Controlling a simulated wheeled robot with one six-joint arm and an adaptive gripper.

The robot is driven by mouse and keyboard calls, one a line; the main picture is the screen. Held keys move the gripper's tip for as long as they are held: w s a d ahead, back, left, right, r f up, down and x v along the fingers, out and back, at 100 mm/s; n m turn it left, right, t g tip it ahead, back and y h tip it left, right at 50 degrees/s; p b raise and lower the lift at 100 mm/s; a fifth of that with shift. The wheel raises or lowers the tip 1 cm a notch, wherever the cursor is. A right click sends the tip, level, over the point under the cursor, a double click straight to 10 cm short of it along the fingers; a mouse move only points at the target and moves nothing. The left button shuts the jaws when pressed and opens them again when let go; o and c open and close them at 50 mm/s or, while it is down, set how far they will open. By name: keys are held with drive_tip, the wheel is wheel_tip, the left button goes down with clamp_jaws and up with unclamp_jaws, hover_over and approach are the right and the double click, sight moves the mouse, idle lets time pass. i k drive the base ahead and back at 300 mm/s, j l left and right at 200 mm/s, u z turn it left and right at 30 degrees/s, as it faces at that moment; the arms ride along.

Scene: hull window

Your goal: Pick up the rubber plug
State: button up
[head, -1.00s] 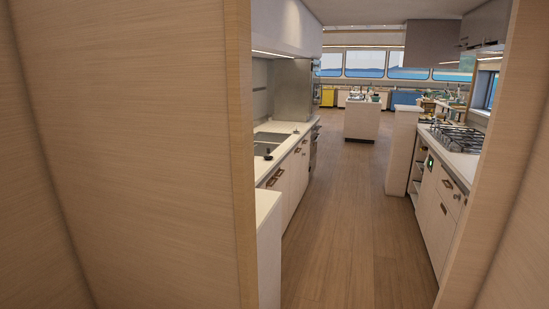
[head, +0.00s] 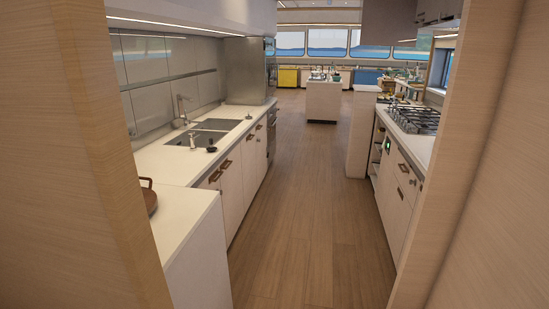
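A small dark object (head: 211,149) sits on the left counter (head: 165,165), at the front edge of the sink (head: 196,139). It may be the rubber plug, but it is too small to tell for sure. My gripper is not in view.
A doorway frames the galley, with a wood panel (head: 85,150) on the left and another (head: 480,170) on the right. A brown pan (head: 149,200) stands on the near left counter. A gas hob (head: 415,120) is on the right. The wooden floor (head: 305,200) between is clear.

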sight(212, 149)
drive_tip(key=i, duration=4.35)
drive_tip(key=i+l, duration=0.1)
drive_tip(key=i, duration=2.1)
drive_tip(key=i+u, duration=0.1)
drive_tip(key=i, duration=2.1)
drive_tip(key=u, duration=0.4)
drive_tip(key=i+u, duration=0.1)
drive_tip(key=u, duration=0.3)
drive_tip(key=l+u, duration=0.1)
drive_tip(key=u, duration=0.3)
drive_tip(key=i+l+u, duration=0.1)
drive_tip(key=u, duration=4.05)
